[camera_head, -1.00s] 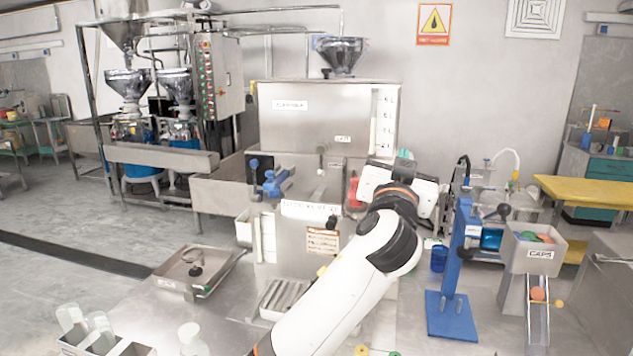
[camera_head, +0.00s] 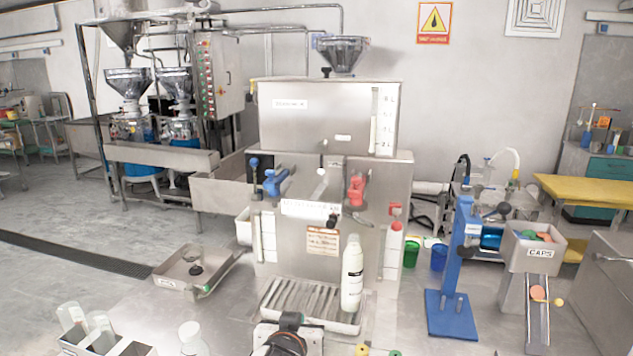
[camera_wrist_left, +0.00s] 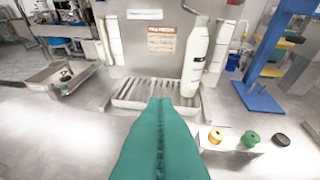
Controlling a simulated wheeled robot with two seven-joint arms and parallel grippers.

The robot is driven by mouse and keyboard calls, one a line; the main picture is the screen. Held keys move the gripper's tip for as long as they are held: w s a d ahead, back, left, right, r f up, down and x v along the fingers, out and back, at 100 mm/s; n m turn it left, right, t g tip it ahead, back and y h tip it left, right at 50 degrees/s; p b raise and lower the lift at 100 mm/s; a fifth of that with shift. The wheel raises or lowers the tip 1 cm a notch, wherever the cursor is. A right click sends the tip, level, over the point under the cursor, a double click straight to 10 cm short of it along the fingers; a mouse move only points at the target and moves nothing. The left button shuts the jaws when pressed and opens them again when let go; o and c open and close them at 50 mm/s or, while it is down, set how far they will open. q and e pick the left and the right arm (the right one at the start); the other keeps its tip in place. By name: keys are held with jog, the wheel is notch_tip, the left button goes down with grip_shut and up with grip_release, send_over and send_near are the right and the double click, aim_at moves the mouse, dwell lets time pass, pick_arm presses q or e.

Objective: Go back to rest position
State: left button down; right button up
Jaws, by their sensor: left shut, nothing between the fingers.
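My left gripper shows in the left wrist view as two green fingers (camera_wrist_left: 160,104) pressed together, with nothing between them. They point toward the drip tray (camera_wrist_left: 118,102) of the steel machine and are apart from it. In the head view only part of my left arm shows at the bottom edge; its fingers are not visible there. A white bottle (camera_head: 352,274) stands upright on the right end of the drip tray (camera_head: 278,314), below the red tap (camera_head: 356,190). It also shows in the wrist view (camera_wrist_left: 193,62). My right gripper is not in view.
The blue press (camera_head: 455,285) and the caps bin (camera_head: 532,252) stand at the right. A steel tray (camera_head: 196,268) and a box of clear bottles (camera_head: 80,350) are at the left. Small round caps (camera_wrist_left: 250,138) lie at the front right. Bare table lies left of the drip tray.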

pick_arm(q)
jog(key=s+a+f+g, duration=0.5)
jog(key=s+a+f, duration=0.4)
jog(key=s+f, duration=0.45)
jog(key=s+a+f+g+y, duration=0.15)
jog(key=s+a, duration=0.25)
jog(key=s, duration=0.6)
jog(key=s+a+f+g, duration=0.3)
jog(key=s+a, duration=0.1)
jog(key=s, duration=0.6)
notch_tip(320, 180, down, 29)
jog(key=m+g+b, duration=0.1)
jog(key=b, duration=0.4)
jog(key=s+a+f+g+b, duration=0.1)
jog(key=s+f+b, duration=0.1)
jog(key=s+f, duration=0.6)
jog(key=s+a+f+b, duration=0.2)
jog(key=s+f, duration=0.7)
jog(key=f, duration=0.6)
jog(key=shift+s+f+g+b, duration=0.15)
jog(key=shift+s+g+b, duration=0.2)
jog(key=shift+b, duration=0.15)
